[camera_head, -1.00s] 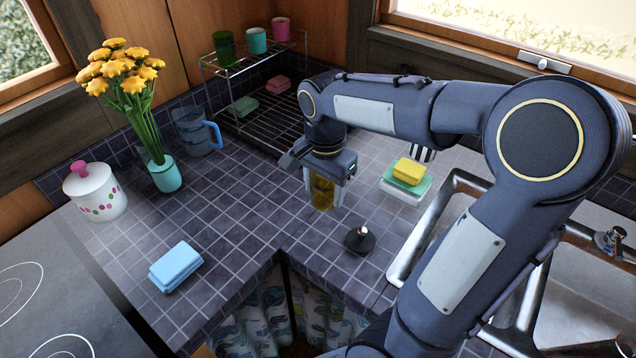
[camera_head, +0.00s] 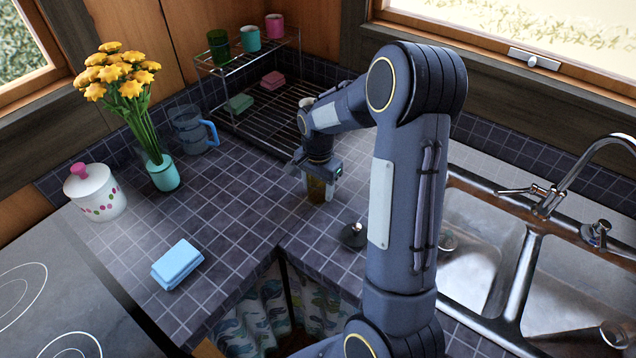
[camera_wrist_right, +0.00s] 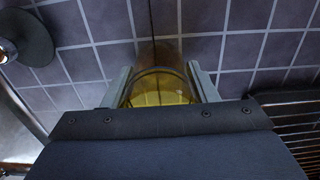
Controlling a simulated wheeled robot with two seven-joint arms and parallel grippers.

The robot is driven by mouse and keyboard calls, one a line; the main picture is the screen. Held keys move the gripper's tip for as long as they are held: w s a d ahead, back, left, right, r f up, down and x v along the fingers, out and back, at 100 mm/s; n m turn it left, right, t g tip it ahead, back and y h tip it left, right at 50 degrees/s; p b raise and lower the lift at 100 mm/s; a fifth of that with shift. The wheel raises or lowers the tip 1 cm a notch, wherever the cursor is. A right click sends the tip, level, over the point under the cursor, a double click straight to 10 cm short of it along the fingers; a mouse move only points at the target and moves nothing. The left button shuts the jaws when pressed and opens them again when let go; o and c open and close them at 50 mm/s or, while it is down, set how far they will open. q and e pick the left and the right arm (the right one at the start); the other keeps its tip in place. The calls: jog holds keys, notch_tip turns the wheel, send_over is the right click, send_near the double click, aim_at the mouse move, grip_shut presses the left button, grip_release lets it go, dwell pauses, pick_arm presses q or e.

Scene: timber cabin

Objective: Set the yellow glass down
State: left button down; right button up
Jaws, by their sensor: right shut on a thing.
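The yellow glass (camera_head: 317,188) is upright at the tiled counter (camera_head: 235,225), near its inner corner in the head view. My right gripper (camera_head: 318,180) is shut on it, pointing down from above. In the right wrist view the glass (camera_wrist_right: 160,90) sits between the two fingers (camera_wrist_right: 163,88), with its rim facing the camera. Its base looks at or very close to the tiles; I cannot tell whether it touches. My left gripper is not in view.
A dark sink stopper (camera_head: 354,236) lies close by. A wire rack (camera_head: 270,115) stands behind, with a blue pitcher (camera_head: 190,130) to its left. A blue sponge (camera_head: 177,264) lies at the front left. A double sink (camera_head: 490,250) is at right. Tiles left of the glass are clear.

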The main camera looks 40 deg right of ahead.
jog(key=shift+f, duration=0.15)
jog(key=o, duration=1.2)
jog(key=shift+c, duration=0.2)
